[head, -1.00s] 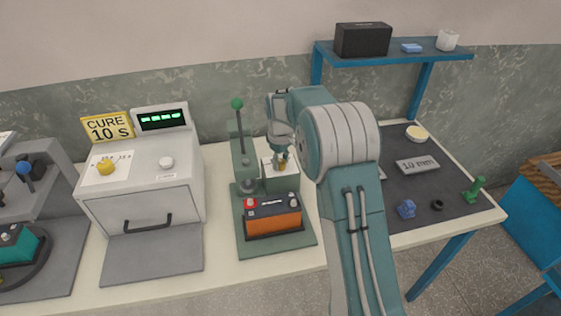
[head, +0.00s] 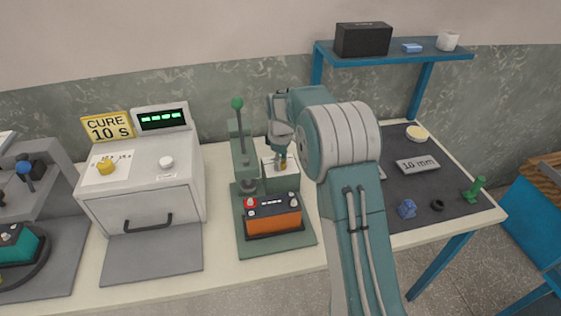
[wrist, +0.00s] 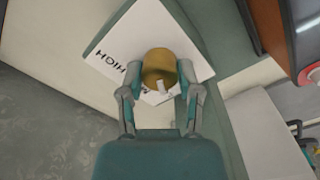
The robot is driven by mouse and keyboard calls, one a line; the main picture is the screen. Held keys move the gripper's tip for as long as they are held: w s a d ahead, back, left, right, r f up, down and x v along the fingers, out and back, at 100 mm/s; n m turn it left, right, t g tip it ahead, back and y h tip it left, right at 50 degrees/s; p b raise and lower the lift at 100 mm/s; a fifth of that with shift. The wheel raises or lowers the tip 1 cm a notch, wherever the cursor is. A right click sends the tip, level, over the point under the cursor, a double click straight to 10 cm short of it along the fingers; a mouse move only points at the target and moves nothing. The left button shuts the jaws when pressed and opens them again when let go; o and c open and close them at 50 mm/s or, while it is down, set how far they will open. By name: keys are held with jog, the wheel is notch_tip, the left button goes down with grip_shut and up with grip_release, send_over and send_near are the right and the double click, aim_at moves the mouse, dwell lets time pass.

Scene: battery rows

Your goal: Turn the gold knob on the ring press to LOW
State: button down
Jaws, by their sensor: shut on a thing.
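The gold knob (wrist: 158,66) sits on a white label card (wrist: 191,43) on the green ring press (head: 241,160). In the head view only a bit of the knob (head: 282,164) shows below my fingers. My gripper (wrist: 160,82) is shut on the knob, one finger on each side. The knob's white pointer mark faces the near side of the card in the wrist view, away from the word HIGH at left. Other lettering beneath the knob is mostly hidden by it and my fingers, so I cannot read LOW.
An orange battery (head: 273,220) sits at the front of the press. The press lever with a green ball (head: 237,103) rises close to my wrist. A curing oven (head: 150,190) stands at left. A dark mat (head: 395,170) with small parts lies at right.

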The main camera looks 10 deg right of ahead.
jog(key=shift+c, duration=1.5)
grip_release()
jog(key=shift+f, duration=0.2)
jog(key=shift+r, duration=0.1)
notch_tip(320, 180, up, 12)
